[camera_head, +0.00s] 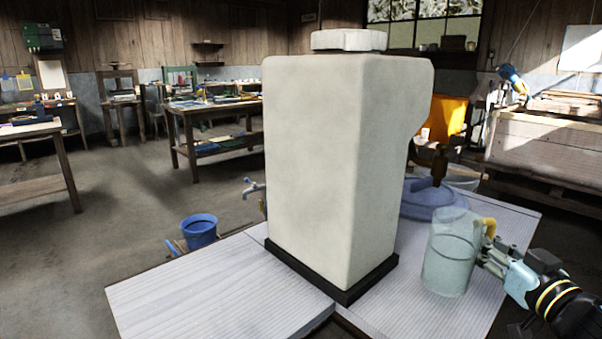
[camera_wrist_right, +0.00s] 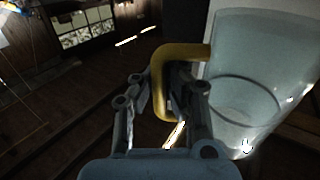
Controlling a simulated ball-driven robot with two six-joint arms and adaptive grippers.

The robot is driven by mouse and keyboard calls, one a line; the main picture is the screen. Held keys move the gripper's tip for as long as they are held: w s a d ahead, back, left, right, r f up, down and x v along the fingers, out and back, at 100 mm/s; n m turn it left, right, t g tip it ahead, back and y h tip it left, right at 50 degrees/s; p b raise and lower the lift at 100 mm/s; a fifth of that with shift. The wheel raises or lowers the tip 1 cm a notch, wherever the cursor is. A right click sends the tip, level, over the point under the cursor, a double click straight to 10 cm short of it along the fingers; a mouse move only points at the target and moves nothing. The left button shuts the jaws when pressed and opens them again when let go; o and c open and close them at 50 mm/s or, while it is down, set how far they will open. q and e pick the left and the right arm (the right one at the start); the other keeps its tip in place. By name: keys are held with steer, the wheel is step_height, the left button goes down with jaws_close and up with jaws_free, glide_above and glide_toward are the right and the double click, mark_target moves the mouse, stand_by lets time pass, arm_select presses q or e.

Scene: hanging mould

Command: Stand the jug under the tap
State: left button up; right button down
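The clear jug (camera_head: 452,258) with a yellow handle (camera_head: 489,228) is at the right of the table in the head view, leaning slightly. My right gripper (camera_head: 490,258) reaches it from the right. In the wrist view the fingers close around the yellow handle (camera_wrist_right: 161,88), and the jug's clear wall (camera_wrist_right: 255,70) fills the right side. The jug looks empty. Whether its base touches the table is unclear. The tap (camera_head: 254,188) sticks out at the left of the big pale tank (camera_head: 335,170), partly hidden by it. My left gripper is not in view.
The tank stands on a black base (camera_head: 345,290), between the jug and the tap. A blue round object (camera_head: 432,204) lies behind the jug. A blue bucket (camera_head: 199,231) stands low at the left, beyond the table. The table's left part (camera_head: 210,295) is clear.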

steer(key=shift+s+d+r+y, duration=0.1)
steer(key=shift+s+r+y, duration=0.05)
steer(key=shift+r, duration=0.3)
steer(key=shift+s+d+r+y, duration=0.1)
steer(key=shift+s+r+y, duration=0.05)
steer(key=shift+r, duration=0.25)
steer(key=s+a+r+n+y, duration=0.1)
steer(key=a+r+y, duration=0.1)
steer(key=r, duration=0.1)
steer(key=s+a+r+n+g+y, duration=0.1)
steer(key=r+n+y, duration=0.1)
steer(key=r, duration=0.1)
steer(key=s+a+r+n+g+y, duration=0.1)
steer(key=s+a+r+y, duration=0.1)
steer(key=shift+a+r+n, duration=0.3)
steer(key=shift+r, duration=0.1)
steer(key=s+a+r+n+g+y, duration=0.4)
steer(key=s+a+n+g+y, duration=0.1)
steer(key=s+a+y, duration=0.1)
steer(key=shift+s+a, duration=0.8)
steer(key=shift+a, duration=0.4)
